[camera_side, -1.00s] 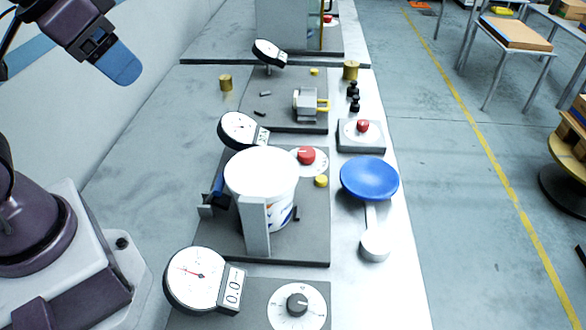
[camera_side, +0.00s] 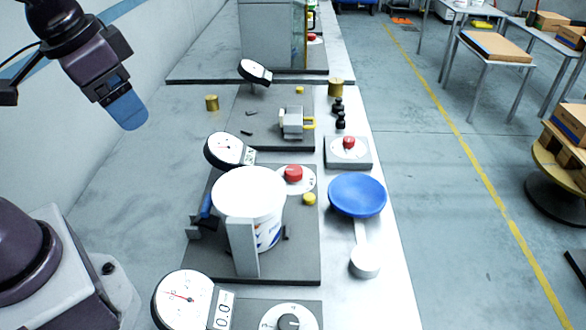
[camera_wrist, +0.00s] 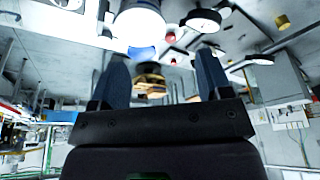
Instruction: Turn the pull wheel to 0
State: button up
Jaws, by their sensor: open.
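My gripper (camera_side: 127,110) is at the upper left of the side view, in the air left of the bench and apart from everything on it. In the wrist view its two dark blue fingers (camera_wrist: 163,75) stand wide apart with nothing between them. Three round knobs on white dials show: a red one (camera_side: 293,173) beside the white drum, a red one (camera_side: 348,142) on a grey box, and a dark one (camera_side: 289,323) at the bottom edge, partly cut off. No label tells me which is the pull wheel. The dial marks are too small to read.
The white drum (camera_side: 249,195) stands behind a grey upright plate (camera_side: 243,248). A blue dish (camera_side: 357,195) is to its right. Round gauges (camera_side: 185,300) stand along the bench's left side; the nearest one's display reads about 0.0. The bench strip left of the fixtures is mostly bare.

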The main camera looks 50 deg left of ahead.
jog(key=w+a+f+m+t+y, duration=0.1)
jog(key=w+a+f+m+y, duration=0.2)
jog(key=w, duration=0.4)
jog(key=w+a+f+m+y, duration=0.1)
jog(key=w+a+f+m, duration=0.2)
jog(key=w+m, duration=0.3)
jog(key=m+t+h, duration=0.2)
jog(key=m+h, duration=0.1)
jog(key=m, duration=2)
send_over(293, 170)
jog(key=s+a, duration=0.3)
notch_tip(293, 170, down, 11)
jog(key=w+d+f+m, duration=0.1)
jog(key=f, duration=0.3)
jog(key=w+d+f+m+g+h, duration=0.1)
jog(key=f+m, duration=0.1)
jog(key=f, duration=0.2)
jog(key=w+d+f+m+g, duration=0.1)
jog(key=f+m, duration=0.1)
jog(key=f, duration=0.2)
jog(key=shift+h, duration=0.4)
jog(key=c, duration=0.9)
